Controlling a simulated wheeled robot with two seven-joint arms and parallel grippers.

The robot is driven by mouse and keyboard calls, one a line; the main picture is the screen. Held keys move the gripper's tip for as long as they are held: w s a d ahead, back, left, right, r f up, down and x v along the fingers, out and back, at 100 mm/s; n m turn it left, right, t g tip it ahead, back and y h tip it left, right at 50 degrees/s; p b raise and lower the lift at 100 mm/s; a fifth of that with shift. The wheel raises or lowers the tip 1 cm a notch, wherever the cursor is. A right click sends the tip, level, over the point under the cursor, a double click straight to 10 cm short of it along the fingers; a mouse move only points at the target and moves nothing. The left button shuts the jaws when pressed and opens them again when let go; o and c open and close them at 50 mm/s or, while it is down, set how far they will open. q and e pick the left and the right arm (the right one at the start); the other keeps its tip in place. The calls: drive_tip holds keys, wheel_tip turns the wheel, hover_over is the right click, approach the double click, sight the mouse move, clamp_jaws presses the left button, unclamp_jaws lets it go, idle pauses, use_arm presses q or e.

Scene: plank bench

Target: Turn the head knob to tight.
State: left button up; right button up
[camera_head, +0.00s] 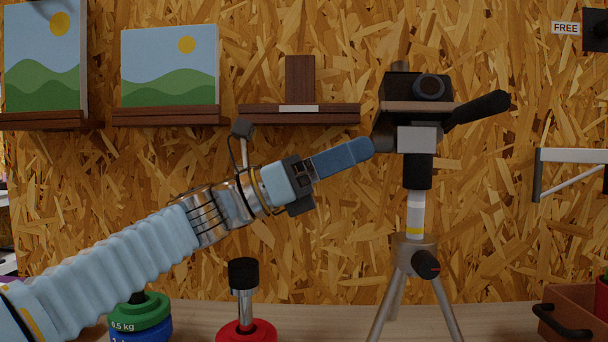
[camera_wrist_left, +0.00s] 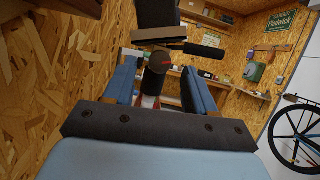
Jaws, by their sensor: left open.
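A small tripod with a camera (camera_head: 402,86) on its head stands on the bench. The dark round head knob (camera_head: 383,137) sticks out on the left side of the tripod head. In the left wrist view the head knob (camera_wrist_left: 158,62) faces me, with a red mark pointing right. My left gripper (camera_head: 367,147) comes from the left with its blue fingertips at the knob. In the wrist view the left gripper (camera_wrist_left: 160,70) is open, with one finger on each side of the knob and gaps between. My right gripper is out of view.
A black pan handle (camera_head: 481,107) sticks out right of the head. A lower knob (camera_head: 427,264) with a red mark sits on the tripod's collar. Shelves with pictures (camera_head: 170,66) line the wall behind. A brown crate (camera_head: 570,318) is at right.

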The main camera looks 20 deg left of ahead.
use_arm(q)
drive_tip(key=b+v, duration=0.1)
drive_tip(key=v, duration=1.1)
drive_tip(key=shift+a, duration=0.1)
drive_tip(key=shift+c, duration=0.2)
